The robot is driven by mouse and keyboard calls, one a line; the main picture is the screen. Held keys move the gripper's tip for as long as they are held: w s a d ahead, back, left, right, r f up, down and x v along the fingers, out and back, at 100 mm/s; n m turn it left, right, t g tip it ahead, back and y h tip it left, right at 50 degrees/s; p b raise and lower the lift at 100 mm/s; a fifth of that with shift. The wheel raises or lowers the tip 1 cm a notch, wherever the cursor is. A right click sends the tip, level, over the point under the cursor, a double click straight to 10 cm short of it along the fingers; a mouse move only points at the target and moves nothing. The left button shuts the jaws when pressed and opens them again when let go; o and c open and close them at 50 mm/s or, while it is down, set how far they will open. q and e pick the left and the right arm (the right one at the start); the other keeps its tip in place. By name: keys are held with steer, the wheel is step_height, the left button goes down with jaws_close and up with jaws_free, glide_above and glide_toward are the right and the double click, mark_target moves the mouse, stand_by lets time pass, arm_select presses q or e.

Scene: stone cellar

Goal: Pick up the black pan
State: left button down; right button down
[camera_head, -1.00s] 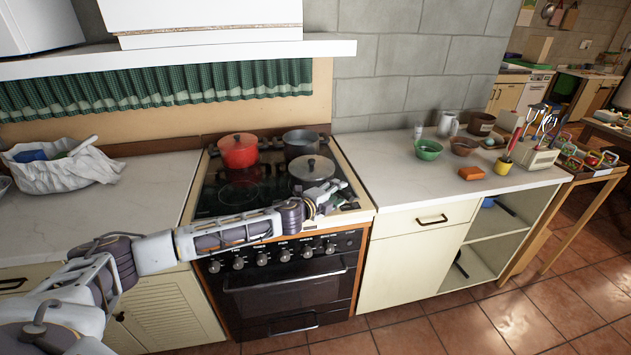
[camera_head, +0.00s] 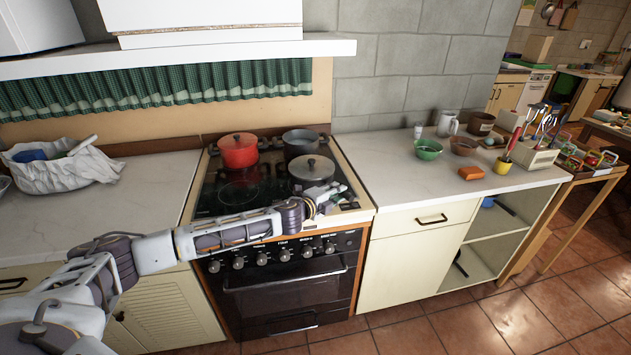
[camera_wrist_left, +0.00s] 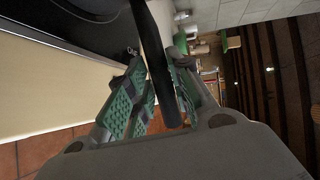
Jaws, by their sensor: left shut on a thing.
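The pan's body cannot be made out clearly there, and the gripper hides the handle in the head view. My right gripper is not in view.
A red pot (camera_head: 238,151) and a dark pot (camera_head: 300,143) stand at the back of the hob (camera_head: 238,195). The counter (camera_head: 400,185) to the right holds bowls and an orange block (camera_head: 471,173). A white bag (camera_head: 62,167) lies on the left counter.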

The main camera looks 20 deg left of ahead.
arm_select(q)
steer(key=shift+r, duration=0.1)
